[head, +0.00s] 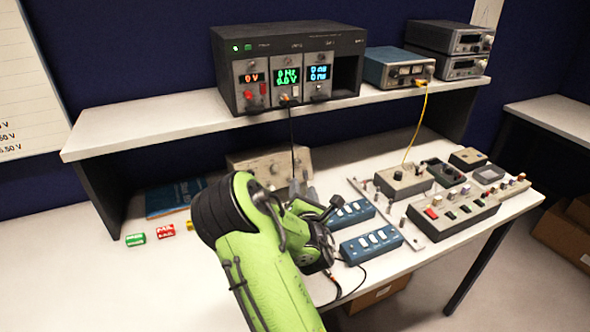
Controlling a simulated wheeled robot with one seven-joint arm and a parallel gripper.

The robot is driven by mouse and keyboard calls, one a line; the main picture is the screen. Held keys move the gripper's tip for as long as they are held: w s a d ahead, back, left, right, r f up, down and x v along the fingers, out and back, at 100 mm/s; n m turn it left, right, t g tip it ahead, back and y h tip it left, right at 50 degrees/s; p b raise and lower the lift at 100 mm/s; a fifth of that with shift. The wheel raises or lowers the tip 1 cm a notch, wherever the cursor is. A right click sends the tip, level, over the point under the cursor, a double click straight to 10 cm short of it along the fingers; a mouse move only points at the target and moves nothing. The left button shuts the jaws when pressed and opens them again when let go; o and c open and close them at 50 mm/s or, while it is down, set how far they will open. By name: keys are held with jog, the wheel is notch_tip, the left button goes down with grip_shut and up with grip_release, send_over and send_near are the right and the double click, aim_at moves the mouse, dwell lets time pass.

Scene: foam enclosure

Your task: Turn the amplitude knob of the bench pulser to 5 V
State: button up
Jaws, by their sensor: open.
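A black instrument rack (345,50) stands on the raised shelf. Small knobs sit on the modules. A beige box with knobs (243,166) stands below the shelf, partly hidden behind my arm. I cannot tell which unit is the bench pulser, and the amplitude knob's setting is too small to read. My gripper (305,192) is open and apart from the rack, over the bench in front of the beige box.
A black cable (291,130) hangs from the rack, and a yellow cable (422,120) hangs from a blue unit (384,57). Blue switch boxes (371,243) lie close by my gripper. Control boxes (458,217) crowd the right. The bench's left side holds small coloured blocks (136,239).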

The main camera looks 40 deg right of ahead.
aim_at(298, 163)
jog(key=b+x, duration=0.3)
jog(key=x, duration=0.8)
jog(key=shift+f, duration=0.1)
jog(key=shift+c, duration=0.5)
grip_shut()
